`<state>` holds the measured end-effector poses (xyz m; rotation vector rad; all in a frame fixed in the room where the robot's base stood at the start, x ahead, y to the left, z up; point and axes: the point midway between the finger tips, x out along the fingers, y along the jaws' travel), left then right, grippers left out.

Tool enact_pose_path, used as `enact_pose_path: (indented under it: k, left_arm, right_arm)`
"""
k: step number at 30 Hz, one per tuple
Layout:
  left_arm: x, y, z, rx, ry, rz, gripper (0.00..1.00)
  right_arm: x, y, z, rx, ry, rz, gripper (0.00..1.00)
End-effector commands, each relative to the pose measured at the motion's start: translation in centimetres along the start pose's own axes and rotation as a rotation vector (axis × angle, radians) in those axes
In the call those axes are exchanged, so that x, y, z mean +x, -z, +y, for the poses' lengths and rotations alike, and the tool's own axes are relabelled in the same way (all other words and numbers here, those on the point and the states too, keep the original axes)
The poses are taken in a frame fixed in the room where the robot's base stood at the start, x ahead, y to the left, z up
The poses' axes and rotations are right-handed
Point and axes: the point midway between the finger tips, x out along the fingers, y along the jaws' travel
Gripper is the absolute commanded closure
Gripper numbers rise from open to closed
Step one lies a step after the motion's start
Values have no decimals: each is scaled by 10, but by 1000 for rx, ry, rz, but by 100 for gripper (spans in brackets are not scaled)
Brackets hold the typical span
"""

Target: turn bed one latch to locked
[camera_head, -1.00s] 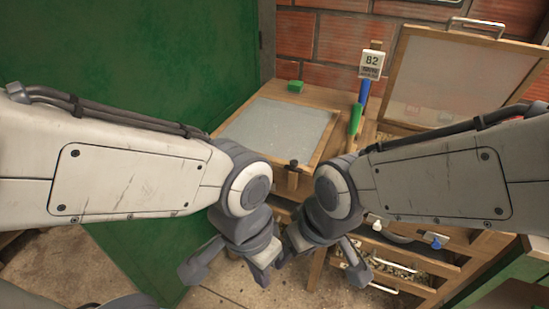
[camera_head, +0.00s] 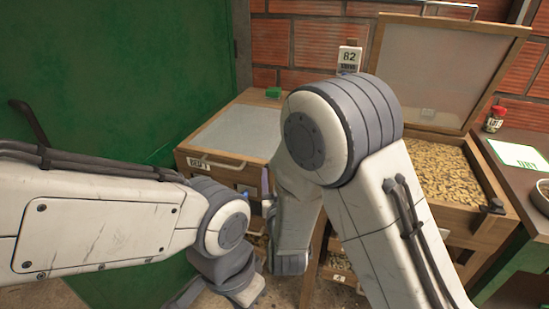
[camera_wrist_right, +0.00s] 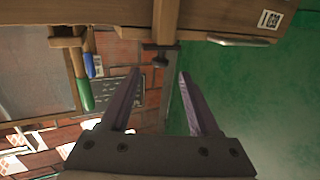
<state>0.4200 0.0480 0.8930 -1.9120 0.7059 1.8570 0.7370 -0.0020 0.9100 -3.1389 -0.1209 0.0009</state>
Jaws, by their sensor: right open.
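Bed one is the left wooden box, with a pale mesh lid and a "BED 1" label (camera_head: 197,163) on its front in the head view. The label (camera_wrist_right: 271,19) appears upside down in the right wrist view. A dark latch (camera_wrist_right: 160,48) with a small knob sits on the wooden edge there. My right gripper (camera_wrist_right: 159,73) is open and empty; the latch appears just beyond and between its fingertips, apart from them. My right arm hides the latch in the head view. My left gripper (camera_head: 190,294) hangs low, mostly cut off or hidden, in front of the green panel.
A second bed (camera_head: 445,172) at right is full of pale beans, its lid (camera_head: 440,70) raised. A green block (camera_head: 273,92) lies behind bed one. A dark side table (camera_head: 520,150) holds a jar (camera_head: 495,118).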

Motion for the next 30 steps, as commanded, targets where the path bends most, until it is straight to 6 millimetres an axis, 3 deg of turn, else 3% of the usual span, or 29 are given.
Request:
enact_pose_path:
  k: [15,21,29,30]
  left_arm:
    - [-11,1,1,0,0,0,100]
    - [-12,1,1,0,0,0,100]
    - [-12,1,1,0,0,0,100]
    - [-12,1,1,0,0,0,100]
  right_arm:
    - [85,1,0,0,0,2,38]
    - [99,1,0,-1,1,1,38]
    - [100,1,0,-1,2,0,38]
    - [100,1,0,-1,2,0,46]
